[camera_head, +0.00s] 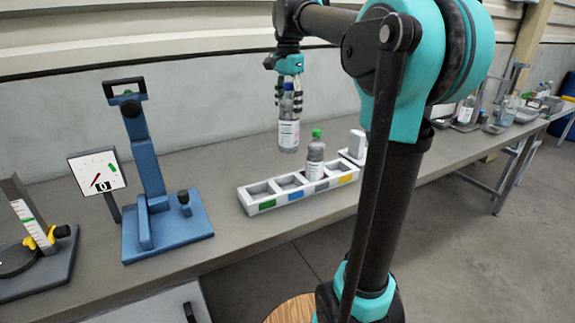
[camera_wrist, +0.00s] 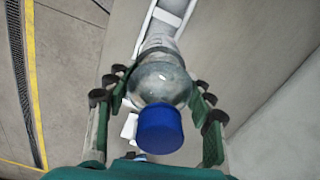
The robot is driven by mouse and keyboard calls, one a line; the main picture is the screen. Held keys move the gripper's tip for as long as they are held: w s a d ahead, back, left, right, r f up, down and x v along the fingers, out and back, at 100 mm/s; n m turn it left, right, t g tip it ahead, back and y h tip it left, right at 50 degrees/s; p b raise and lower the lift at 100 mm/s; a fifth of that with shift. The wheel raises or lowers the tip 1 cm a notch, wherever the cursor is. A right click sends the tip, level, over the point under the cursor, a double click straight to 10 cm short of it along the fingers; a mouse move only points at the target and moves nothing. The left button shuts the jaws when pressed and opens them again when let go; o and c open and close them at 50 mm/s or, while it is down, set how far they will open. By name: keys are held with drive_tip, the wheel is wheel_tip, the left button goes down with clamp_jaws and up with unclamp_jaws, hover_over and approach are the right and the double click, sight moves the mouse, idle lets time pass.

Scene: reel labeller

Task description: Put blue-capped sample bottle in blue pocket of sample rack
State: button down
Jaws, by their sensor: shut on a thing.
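My gripper (camera_head: 290,88) is shut on the blue-capped sample bottle (camera_head: 288,135) and holds it upright in the air. In the wrist view the fingers (camera_wrist: 160,84) are on both sides of the clear bottle (camera_wrist: 160,72), below its blue cap (camera_wrist: 160,128). The white sample rack (camera_head: 252,212) lies on the bench below and in front of the bottle. The blue label (camera_head: 295,196) marks an empty-looking pocket. A green-capped bottle (camera_head: 316,150) stands in the rack right of it.
A blue press-like stand (camera_head: 150,180) and a dial gauge (camera_head: 97,172) stand on the bench (camera_head: 225,178) left of the rack. A white device (camera_head: 357,145) is behind the rack's right end. The wall runs behind the bench. My arm hides part of the bench at right.

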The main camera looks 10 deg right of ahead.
sight(289, 120)
wheel_tip(289, 120, down, 16)
drive_tip(key=shift+f, duration=0.15)
idle(0.4)
drive_tip(key=shift+f, duration=0.15)
drive_tip(key=c, duration=0.6)
unclamp_jaws()
wheel_tip(289, 120, up, 12)
drive_tip(key=shift+r, duration=0.15)
